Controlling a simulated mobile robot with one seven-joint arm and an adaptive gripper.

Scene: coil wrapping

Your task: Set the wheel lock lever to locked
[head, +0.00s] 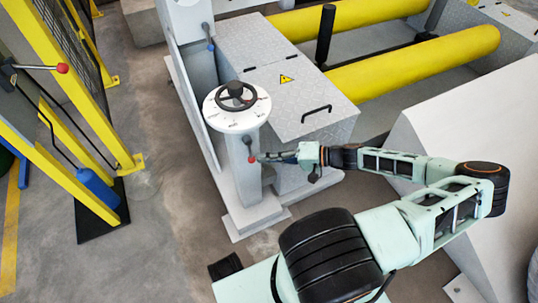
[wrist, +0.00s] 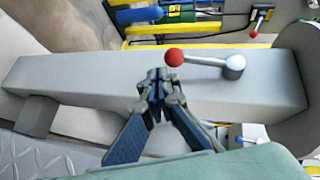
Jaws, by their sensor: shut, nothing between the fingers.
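The wheel lock lever has a grey hub (head: 247,140) and a red ball knob (head: 252,158) on the grey pedestal below the black handwheel (head: 236,95). In the head view its arm hangs down, knob lowest. In the wrist view the lever (wrist: 205,61) runs sideways, with the knob (wrist: 174,57) left of the hub (wrist: 233,66). My gripper (head: 264,157) is at the knob's right in the head view. In the wrist view my gripper (wrist: 157,76) is shut and empty, its tips right beside the knob. I cannot tell if they touch it.
The handwheel sits on a round white dial plate (head: 216,103) with small markings. A grey metal box with a black handle (head: 316,111) stands right of the pedestal. Another red-knobbed lever (head: 62,68) is on the yellow frame at left. Open floor (head: 165,190) lies between them.

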